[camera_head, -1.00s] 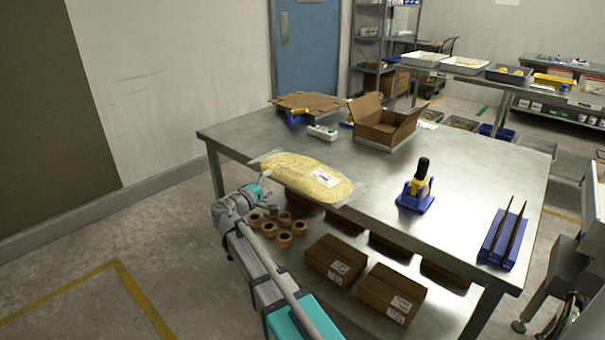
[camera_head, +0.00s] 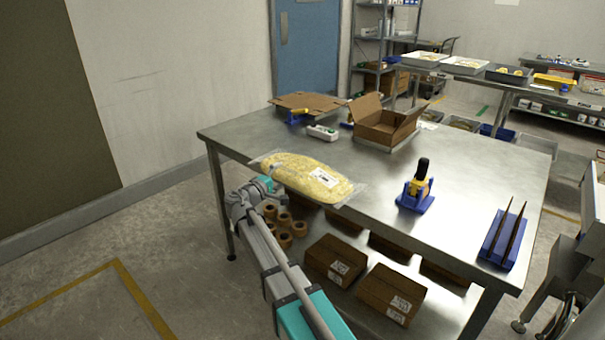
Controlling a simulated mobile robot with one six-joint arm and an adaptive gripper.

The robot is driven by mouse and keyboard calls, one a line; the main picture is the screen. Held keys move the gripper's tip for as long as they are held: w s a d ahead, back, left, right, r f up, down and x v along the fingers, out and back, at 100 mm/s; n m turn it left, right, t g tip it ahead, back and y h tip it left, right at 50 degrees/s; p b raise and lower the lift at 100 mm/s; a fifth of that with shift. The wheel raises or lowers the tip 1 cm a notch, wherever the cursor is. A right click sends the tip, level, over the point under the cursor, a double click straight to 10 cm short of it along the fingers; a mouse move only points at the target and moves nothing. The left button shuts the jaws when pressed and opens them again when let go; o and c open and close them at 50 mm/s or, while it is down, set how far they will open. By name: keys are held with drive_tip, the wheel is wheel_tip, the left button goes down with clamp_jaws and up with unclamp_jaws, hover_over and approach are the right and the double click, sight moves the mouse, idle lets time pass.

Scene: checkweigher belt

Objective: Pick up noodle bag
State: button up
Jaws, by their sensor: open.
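The noodle bag (camera_head: 308,175) is a clear plastic bag of yellow noodles with a white label. It lies flat on the steel table (camera_head: 464,182), along the left front edge, and its near right corner reaches the edge. My gripper (camera_head: 272,184) is at the front left side of the bag, at about the table edge. The jaws are open. The fingertips are small and partly hidden by my wrist, so I cannot tell whether they touch the bag.
An open cardboard box (camera_head: 388,128), flattened cardboard (camera_head: 308,102) and a white device (camera_head: 322,133) stand behind the bag. A blue-based tool (camera_head: 415,196) and a blue holder with dark sticks (camera_head: 502,240) are to the right. Tape rolls (camera_head: 285,239) and cartons (camera_head: 335,262) fill the lower shelf.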

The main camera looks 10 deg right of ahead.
drive_tip(key=shift+x, duration=0.95)
drive_tip(key=c, duration=1.1)
drive_tip(key=shift+r, duration=0.15)
wheel_tip(320, 180, up, 3)
drive_tip(key=p, duration=0.3)
drive_tip(key=shift+r+p, duration=0.15)
drive_tip(key=shift+p, duration=0.2)
drive_tip(key=s+r+p, duration=0.9)
drive_tip(key=s, duration=0.5)
drive_tip(key=shift+d+r, duration=0.2)
drive_tip(key=shift+d, duration=0.05)
